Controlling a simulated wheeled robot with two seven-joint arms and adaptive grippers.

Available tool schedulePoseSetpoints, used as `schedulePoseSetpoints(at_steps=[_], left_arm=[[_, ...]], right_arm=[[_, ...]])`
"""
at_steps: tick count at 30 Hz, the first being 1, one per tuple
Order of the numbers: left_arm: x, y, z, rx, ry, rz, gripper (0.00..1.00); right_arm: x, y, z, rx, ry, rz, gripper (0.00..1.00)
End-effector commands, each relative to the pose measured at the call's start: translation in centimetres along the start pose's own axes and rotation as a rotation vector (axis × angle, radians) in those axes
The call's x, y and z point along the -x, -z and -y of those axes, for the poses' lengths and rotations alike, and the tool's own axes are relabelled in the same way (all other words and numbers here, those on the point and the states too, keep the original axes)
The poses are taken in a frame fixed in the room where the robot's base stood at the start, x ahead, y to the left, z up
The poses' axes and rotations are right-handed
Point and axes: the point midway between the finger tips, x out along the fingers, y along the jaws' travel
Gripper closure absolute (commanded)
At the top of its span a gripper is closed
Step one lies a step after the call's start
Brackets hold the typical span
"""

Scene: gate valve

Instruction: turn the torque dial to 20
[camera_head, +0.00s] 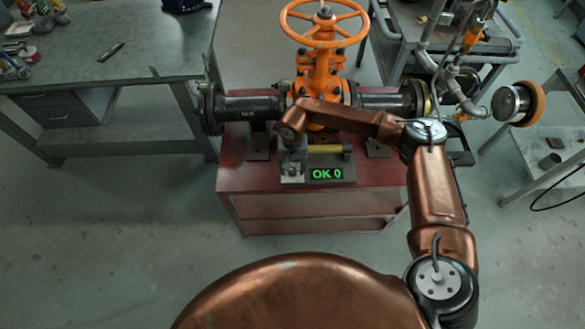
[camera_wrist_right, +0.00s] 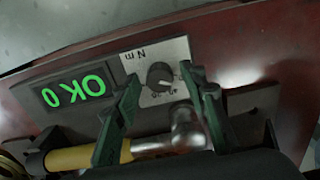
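The torque dial (camera_wrist_right: 160,75) is a small black round knob on a light plate marked "Nm". The green display (camera_wrist_right: 76,91) beside it reads "OK 0", and it also shows in the head view (camera_head: 326,174). My right gripper (camera_wrist_right: 161,80) is open, with its two green fingers on either side of the dial in the wrist view. A gap shows between each fingertip and the knob; how far above the plate they are I cannot tell. In the head view my right gripper (camera_head: 293,160) is over the left end of the panel and largely hides the dial. My left gripper is out of view.
A wrench with a yellow handle (camera_wrist_right: 80,158) and metal head lies right behind the dial, under my fingers. The orange gate valve (camera_head: 322,75) and dark pipe (camera_head: 255,107) stand behind on the red cabinet (camera_head: 250,205). A workbench (camera_head: 120,40) is at left.

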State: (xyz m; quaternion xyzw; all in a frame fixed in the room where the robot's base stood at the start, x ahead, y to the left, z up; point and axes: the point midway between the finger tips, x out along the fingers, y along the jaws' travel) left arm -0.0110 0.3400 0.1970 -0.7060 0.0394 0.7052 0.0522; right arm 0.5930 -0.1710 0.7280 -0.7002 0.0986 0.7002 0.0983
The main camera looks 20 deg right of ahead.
Motion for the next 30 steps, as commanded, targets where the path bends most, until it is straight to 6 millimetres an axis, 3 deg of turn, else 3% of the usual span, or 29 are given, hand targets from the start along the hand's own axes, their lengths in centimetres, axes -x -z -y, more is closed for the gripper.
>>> schedulePoseSetpoints(at_steps=[16,30], left_arm=[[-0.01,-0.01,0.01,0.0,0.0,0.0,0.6],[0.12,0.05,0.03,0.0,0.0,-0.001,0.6]], right_arm=[[0.03,0.01,0.0,-0.001,0.001,0.0,1.0],[0.06,0.0,0.01,-0.112,0.001,0.0,1.0]])
